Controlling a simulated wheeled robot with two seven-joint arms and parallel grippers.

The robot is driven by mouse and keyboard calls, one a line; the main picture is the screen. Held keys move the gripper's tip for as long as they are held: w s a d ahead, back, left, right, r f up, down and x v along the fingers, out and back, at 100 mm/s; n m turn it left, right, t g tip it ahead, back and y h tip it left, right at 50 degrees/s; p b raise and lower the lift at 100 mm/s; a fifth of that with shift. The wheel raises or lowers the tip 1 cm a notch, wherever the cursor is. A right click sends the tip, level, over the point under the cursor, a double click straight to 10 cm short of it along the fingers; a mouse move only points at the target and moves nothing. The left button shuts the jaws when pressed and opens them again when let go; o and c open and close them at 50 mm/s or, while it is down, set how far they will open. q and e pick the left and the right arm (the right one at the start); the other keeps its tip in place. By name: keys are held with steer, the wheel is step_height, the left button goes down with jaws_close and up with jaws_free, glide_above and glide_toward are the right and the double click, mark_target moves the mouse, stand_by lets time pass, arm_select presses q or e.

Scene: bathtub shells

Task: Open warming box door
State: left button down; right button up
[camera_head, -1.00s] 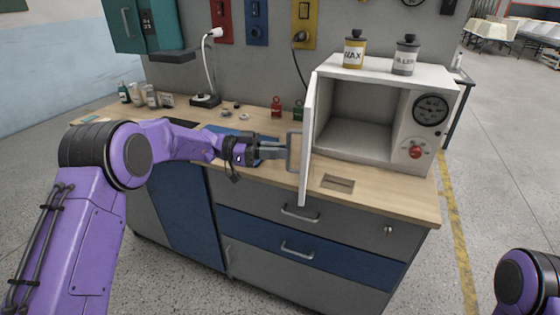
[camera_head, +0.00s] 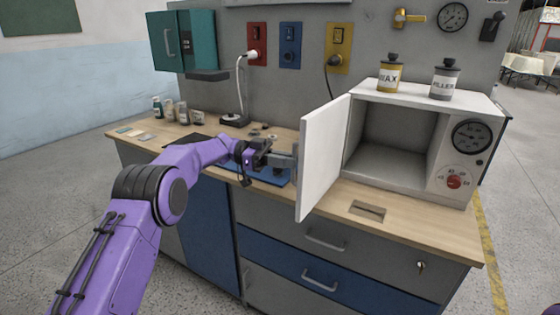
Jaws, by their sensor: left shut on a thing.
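The white warming box (camera_head: 466,107) stands on the wooden bench with its dark inside showing. Its door (camera_head: 325,155) is swung well open to the left, and its inner face is turned toward me. My left gripper (camera_head: 287,162) is on the outer side of the door, at its free edge, shut on the door handle. The handle and the fingertips are largely hidden behind the door. My right gripper is out of view.
A wax can (camera_head: 390,76) and a filler can (camera_head: 444,82) stand on top of the box. A lamp (camera_head: 236,119) and several small bottles (camera_head: 169,109) stand on the bench to the left. A slotted plate (camera_head: 368,210) lies in the bench top before the box.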

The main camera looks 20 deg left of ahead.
arm_select(q)
steer(key=shift+w+d+r, duration=0.1)
steer(key=shift+d+r, duration=0.1)
steer(key=shift+r, duration=0.1)
steer(key=c, duration=1.3)
jaws_free()
steer(key=shift+w+d+f, duration=0.1)
steer(key=shift+w, duration=0.05)
steer(key=shift+c, duration=0.2)
steer(key=shift+o, duration=0.9)
steer(key=shift+w+d+f, duration=0.5)
steer(key=shift+w, duration=0.25)
steer(key=shift+s+a, duration=0.2)
steer(key=shift+a, duration=0.2)
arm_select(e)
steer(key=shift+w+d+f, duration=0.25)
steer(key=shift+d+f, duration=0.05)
